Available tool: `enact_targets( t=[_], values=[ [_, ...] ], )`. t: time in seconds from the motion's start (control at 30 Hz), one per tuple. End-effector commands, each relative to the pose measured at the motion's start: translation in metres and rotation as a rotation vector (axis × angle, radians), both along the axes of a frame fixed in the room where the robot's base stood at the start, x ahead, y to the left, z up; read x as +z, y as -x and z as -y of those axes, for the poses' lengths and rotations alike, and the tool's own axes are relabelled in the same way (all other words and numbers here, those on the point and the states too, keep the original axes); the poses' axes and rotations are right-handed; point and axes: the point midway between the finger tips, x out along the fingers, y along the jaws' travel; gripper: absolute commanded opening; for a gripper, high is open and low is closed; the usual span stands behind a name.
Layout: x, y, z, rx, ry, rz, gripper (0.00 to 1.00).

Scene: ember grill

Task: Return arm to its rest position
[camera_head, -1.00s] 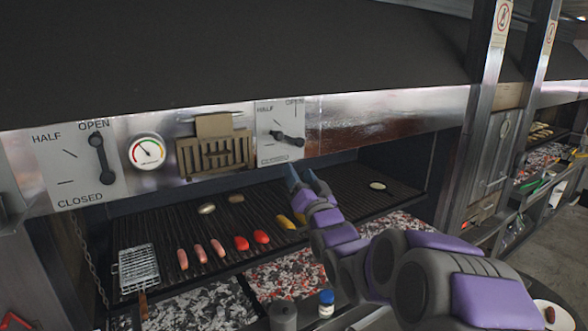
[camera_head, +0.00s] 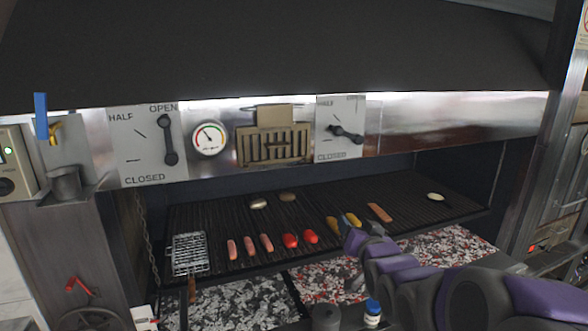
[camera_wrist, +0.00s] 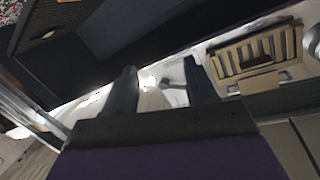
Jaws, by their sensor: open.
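My arm, purple and grey, comes in from the lower right in the head view. My gripper (camera_head: 362,233) is in front of the right half of the grill grate (camera_head: 330,210), beside the yellow food pieces, which it partly overlaps in the picture. In the wrist view my gripper (camera_wrist: 160,80) shows its two dark fingers spread apart, with nothing between them. Past the fingers are the shiny hood front and the brown slotted vent (camera_wrist: 255,55), tilted in that view.
Sausages (camera_head: 250,246), red pieces (camera_head: 300,240), a salmon-coloured strip (camera_head: 380,212) and a wire basket (camera_head: 189,254) lie on the grate. Coals (camera_head: 225,303) lie below. The hood front (camera_head: 430,125) carries two lever dials. A bottle (camera_head: 372,314) stands at the front edge.

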Motion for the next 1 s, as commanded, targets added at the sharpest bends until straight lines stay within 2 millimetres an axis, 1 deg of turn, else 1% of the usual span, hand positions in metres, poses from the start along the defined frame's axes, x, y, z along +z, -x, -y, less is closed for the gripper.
enact_targets(
  t=[0.03,0.07,0.1,0.17,0.2,0.27,0.3,0.37,0.4,0.47,0.5,0.57,0.6,0.67,0.7,0.77,0.8,0.9,1.0],
  values=[
    [-0.023,0.013,-0.002,-0.004,0.028,-0.071,0.56],
    [-0.037,0.021,-0.003,-0.007,0.045,-0.123,0.56],
    [-0.055,0.033,-0.003,-0.009,0.069,-0.193,0.56],
    [-0.08,0.053,-0.004,-0.012,0.103,-0.293,0.56],
    [-0.096,0.067,-0.004,-0.012,0.123,-0.361,0.56],
    [-0.122,0.091,-0.004,-0.009,0.152,-0.466,0.56],
    [-0.136,0.108,-0.005,-0.005,0.171,-0.532,0.56],
    [-0.158,0.136,-0.005,0.002,0.195,-0.636,0.56],
    [-0.172,0.155,-0.005,0.009,0.213,-0.702,0.56],
    [-0.192,0.185,-0.006,0.021,0.235,-0.804,0.56],
    [-0.204,0.207,-0.007,0.03,0.249,-0.871,0.56],
    [-0.222,0.239,-0.008,0.049,0.264,-0.973,0.56],
    [-0.233,0.262,-0.009,0.064,0.275,-1.041,0.56],
    [-0.247,0.296,-0.011,0.088,0.286,-1.139,0.56],
    [-0.256,0.319,-0.013,0.106,0.291,-1.205,0.56],
    [-0.266,0.351,-0.015,0.133,0.299,-1.296,0.56],
    [-0.271,0.371,-0.017,0.15,0.301,-1.35,0.56],
    [-0.279,0.411,-0.021,0.191,0.303,-1.461,0.56],
    [-0.282,0.437,-0.024,0.221,0.301,-1.531,0.56]
  ],
)
